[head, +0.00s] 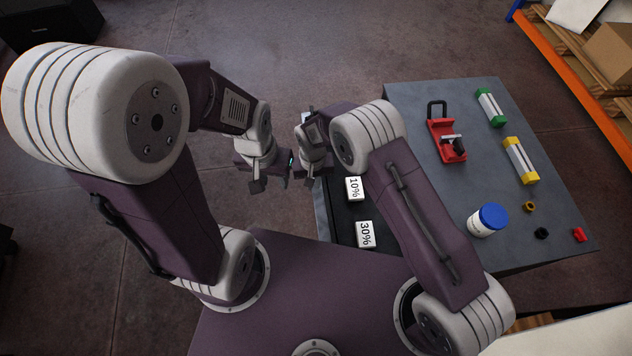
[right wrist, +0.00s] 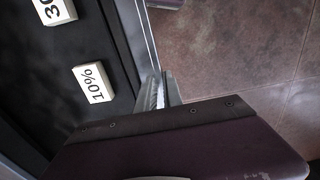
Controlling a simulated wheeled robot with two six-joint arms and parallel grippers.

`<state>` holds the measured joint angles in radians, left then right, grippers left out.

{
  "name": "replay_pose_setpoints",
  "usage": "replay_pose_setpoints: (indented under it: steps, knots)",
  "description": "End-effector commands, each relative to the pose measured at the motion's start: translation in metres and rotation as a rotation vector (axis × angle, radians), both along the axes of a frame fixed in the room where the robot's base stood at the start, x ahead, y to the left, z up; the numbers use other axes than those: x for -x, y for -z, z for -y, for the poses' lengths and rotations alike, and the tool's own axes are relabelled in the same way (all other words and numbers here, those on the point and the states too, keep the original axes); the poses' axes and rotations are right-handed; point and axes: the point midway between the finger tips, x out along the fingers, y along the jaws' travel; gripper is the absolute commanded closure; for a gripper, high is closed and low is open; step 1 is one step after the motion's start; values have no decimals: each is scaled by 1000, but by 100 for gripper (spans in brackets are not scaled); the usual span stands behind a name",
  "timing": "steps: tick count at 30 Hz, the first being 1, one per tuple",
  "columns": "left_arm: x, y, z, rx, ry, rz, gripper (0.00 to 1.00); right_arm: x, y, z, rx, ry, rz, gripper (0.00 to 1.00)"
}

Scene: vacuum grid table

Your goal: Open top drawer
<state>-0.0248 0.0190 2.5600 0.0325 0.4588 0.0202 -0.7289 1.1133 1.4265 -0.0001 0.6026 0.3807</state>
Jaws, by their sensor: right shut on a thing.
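The top drawer (head: 322,212) stands pulled out from the left side of the grey table (head: 440,185); its dark inside shows. In it lie a white 10% block (head: 354,189) and a white 30% block (head: 364,234). In the right wrist view, the drawer's front wall (right wrist: 138,45) runs up beside the 10% block (right wrist: 93,83). My right gripper (right wrist: 160,92) is shut at the outer side of that wall, on what seems to be the drawer handle; its body hides the grip. My left gripper (head: 272,182) is empty with its fingers apart, left of the drawer.
On the table top are a red clamp-like tool (head: 446,140), a green-ended part (head: 490,107), a yellow-ended part (head: 520,161), a blue-lidded jar (head: 487,220) and several small parts. Shelving with an orange beam (head: 570,75) stands at upper right.

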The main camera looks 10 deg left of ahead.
Motion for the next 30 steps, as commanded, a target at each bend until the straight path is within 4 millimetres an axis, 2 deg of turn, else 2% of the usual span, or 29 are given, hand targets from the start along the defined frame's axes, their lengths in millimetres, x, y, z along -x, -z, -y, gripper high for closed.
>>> replay_pose_setpoints:
  steps: [5,6,17,27,30]
  knots:
    - [0,0,0,0,0,0,64,-1,-1,-1,-3,0,3,100]
    - [0,0,0,0,0,0,64,-1,-1,-1,-3,0,3,81]
    - [0,0,0,0,0,0,64,-1,-5,0,-2,0,2,80]
    - [0,-3,0,0,0,0,64,-2,-74,-1,-4,0,5,80]
    - [0,-4,0,0,0,0,64,-1,-86,0,-3,0,3,80]
